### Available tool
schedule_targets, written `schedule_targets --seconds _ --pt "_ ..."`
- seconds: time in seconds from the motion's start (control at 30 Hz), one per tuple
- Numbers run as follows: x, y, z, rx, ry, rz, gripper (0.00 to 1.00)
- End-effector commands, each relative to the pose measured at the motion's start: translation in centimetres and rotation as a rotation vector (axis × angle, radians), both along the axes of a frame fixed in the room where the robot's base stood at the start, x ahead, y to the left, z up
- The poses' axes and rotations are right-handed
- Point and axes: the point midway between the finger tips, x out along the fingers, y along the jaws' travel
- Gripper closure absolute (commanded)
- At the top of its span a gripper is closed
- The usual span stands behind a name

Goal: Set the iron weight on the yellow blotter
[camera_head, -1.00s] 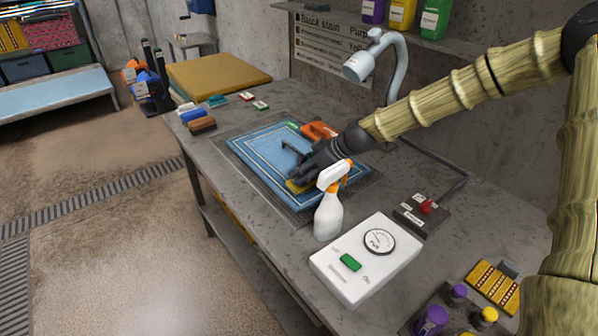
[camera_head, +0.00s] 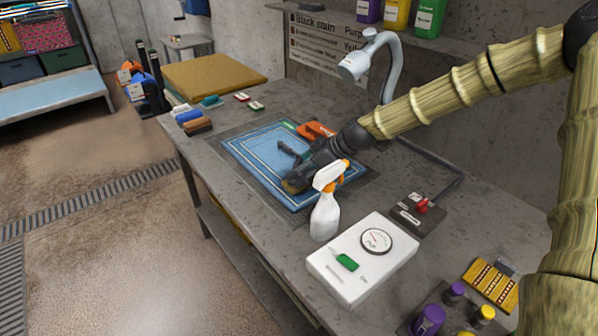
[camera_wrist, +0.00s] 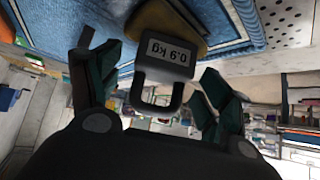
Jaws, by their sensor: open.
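My gripper (camera_wrist: 152,85) is open, with one dark finger on each side of the weight and gaps showing beside the handle. In the head view my gripper (camera_head: 291,165) is low over the rug (camera_head: 250,155) and hides most of the weight. Only a tan edge of the blotter (camera_head: 291,187) shows below the gripper.
A white spray bottle (camera_head: 325,212) stands close in front of my gripper. An orange tool (camera_head: 315,130) lies behind it. A white gauge box (camera_head: 362,260), a red-knobbed switch box (camera_head: 417,212) and brushes (camera_head: 195,122) are on the bench. A lamp (camera_head: 370,60) rises behind.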

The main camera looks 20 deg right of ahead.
Motion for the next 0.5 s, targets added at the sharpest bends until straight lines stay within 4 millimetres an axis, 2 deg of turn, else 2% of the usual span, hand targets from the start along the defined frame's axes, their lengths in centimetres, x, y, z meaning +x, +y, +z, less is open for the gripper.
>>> schedule_targets --seconds 0.5 --pt "-2.8 -3.3 4.3 0.001 -0.004 -0.002 0.22"
